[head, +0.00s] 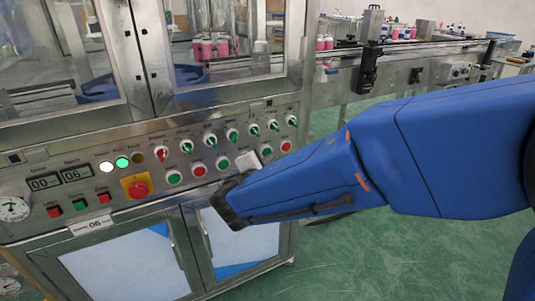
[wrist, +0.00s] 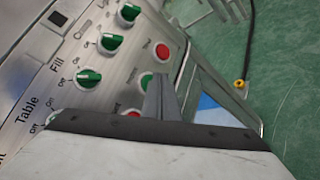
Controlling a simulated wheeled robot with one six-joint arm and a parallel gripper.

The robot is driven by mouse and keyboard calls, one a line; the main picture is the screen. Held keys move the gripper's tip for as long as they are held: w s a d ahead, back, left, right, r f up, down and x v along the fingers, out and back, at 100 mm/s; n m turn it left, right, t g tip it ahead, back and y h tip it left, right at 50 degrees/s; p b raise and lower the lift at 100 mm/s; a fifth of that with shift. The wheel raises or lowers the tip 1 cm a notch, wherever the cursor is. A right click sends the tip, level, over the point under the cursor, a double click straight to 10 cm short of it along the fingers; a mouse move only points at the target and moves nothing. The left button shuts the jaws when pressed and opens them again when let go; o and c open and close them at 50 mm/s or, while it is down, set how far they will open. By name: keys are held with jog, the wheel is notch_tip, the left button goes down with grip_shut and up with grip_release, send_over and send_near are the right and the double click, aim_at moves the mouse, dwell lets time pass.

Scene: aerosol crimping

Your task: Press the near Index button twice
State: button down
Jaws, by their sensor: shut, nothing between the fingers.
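The control panel (head: 150,165) of the steel machine carries a row of rotary switches and, below them, round green and red push buttons. The button labels are too small or hidden, so I cannot tell which is the near Index button. My gripper (wrist: 160,82) is shut and empty in the wrist view, its fingers in front of the panel. Behind the fingertips a green button (wrist: 147,79) is partly covered. A red button (wrist: 162,51) lies just beyond the tips, and another red button (wrist: 134,114) is partly hidden beside the fingers. I cannot tell whether the fingertips touch anything.
A red emergency stop (head: 139,189) on a yellow plate, gauges and lit lamps are on the panel's left. Green rotary switches (wrist: 88,78) stick out near my fingers, beside "Fill" and "Table" labels. A conveyor (head: 415,60) runs behind. The green floor (head: 340,245) at right is clear.

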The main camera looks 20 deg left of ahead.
jog(key=shift+s+d, duration=1.85)
jog(key=shift+d, duration=0.3)
